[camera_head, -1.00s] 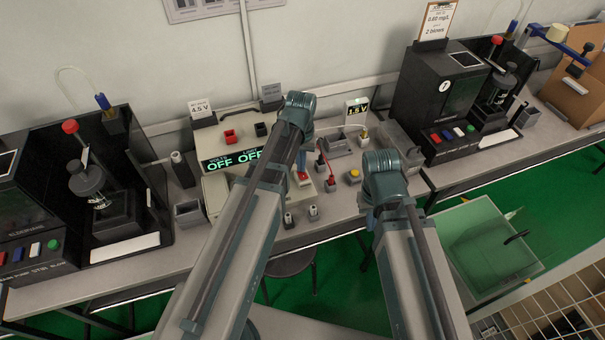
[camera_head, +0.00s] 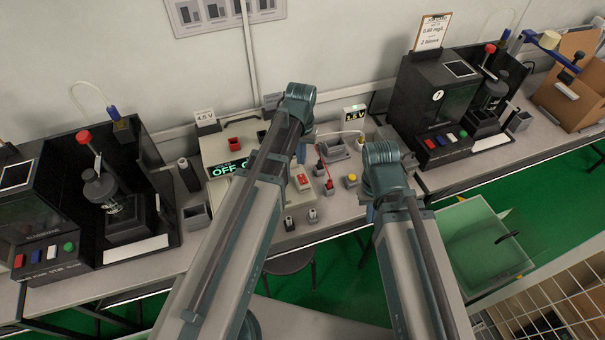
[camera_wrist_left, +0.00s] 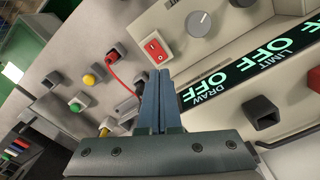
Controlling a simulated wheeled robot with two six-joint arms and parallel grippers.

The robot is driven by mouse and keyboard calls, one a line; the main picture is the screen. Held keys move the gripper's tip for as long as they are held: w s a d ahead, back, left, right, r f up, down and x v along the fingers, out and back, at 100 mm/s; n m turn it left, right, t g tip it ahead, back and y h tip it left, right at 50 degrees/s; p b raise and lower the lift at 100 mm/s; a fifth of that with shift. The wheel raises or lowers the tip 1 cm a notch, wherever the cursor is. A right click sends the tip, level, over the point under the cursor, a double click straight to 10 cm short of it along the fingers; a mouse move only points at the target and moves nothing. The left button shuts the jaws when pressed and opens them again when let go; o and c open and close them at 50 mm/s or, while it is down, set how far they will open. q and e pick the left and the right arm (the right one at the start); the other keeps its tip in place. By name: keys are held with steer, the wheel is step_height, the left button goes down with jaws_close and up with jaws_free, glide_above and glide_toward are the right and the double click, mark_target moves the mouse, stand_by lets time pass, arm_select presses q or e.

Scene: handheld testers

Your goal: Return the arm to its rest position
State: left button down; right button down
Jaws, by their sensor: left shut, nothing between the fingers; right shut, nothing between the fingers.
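My left gripper (camera_wrist_left: 160,78) is shut and empty in the left wrist view, its blue fingers together above the bench. In the head view it is mostly behind my left arm; a blue part (camera_head: 302,152) shows near the red switch (camera_head: 303,181). The switch also shows in the left wrist view (camera_wrist_left: 156,46), just beyond the fingertips. The supply panel with its OFF display (camera_wrist_left: 250,62) lies to the right of the fingers. My right gripper (camera_head: 371,213) is mostly hidden by my right arm, a small blue part showing in front of the bench edge.
Black testers stand at left (camera_head: 128,215) and right (camera_head: 437,97) on the bench. Small buttons and sockets, including a yellow button (camera_head: 351,180) and a red lead (camera_head: 322,165), lie between my arms. A greenish clear bin (camera_head: 485,245) is at lower right.

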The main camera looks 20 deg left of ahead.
arm_select(q)
steer(key=shift+r, duration=0.25)
steer(key=s+d+m+y, duration=0.1)
steer(key=s+d+m, duration=0.3)
steer(key=s+d, duration=0.6)
steer(key=s, duration=0.4)
steer(key=shift+s+d+m, duration=0.15)
steer(key=shift+d+m, duration=0.1)
steer(key=shift+m, duration=0.05)
steer(key=shift+r, duration=0.1)
